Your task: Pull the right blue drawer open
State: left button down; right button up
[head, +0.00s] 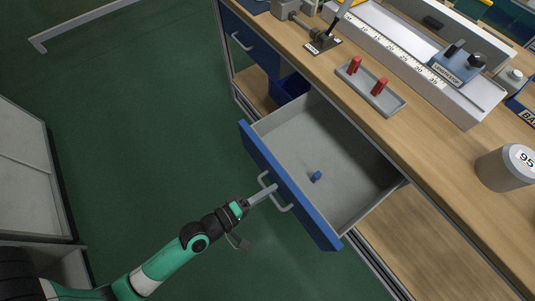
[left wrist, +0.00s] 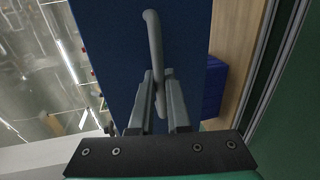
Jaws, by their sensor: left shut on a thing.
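The right blue drawer (head: 318,230) stands pulled out from under the wooden workbench, and its grey inside shows. A small blue object (head: 316,176) lies on the drawer's floor. My left gripper (head: 270,190) is at the drawer's front, shut on the drawer's grey handle (head: 285,207). In the left wrist view the gripper's fingers (left wrist: 160,92) sit on both sides of the curved handle (left wrist: 152,30), against the blue drawer front (left wrist: 110,50). My right gripper is in neither view.
Another blue drawer (head: 250,44) with a handle is closed at the upper left. A blue bin (head: 289,90) sits on the shelf beside the open drawer. A grey tray (head: 385,97) with red pegs and a grey cylinder (head: 500,172) stand on the bench. The green floor left of the drawer is clear.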

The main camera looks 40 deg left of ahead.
pick_arm(q)
jog(key=shift+w, duration=0.1)
jog(key=c, duration=1.2)
grip_release()
jog(key=shift+o, duration=0.2)
jog(key=b+v, duration=0.5)
jog(key=v, duration=0.6)
jog(key=shift+s, duration=0.35)
jog(key=shift+r, duration=0.1)
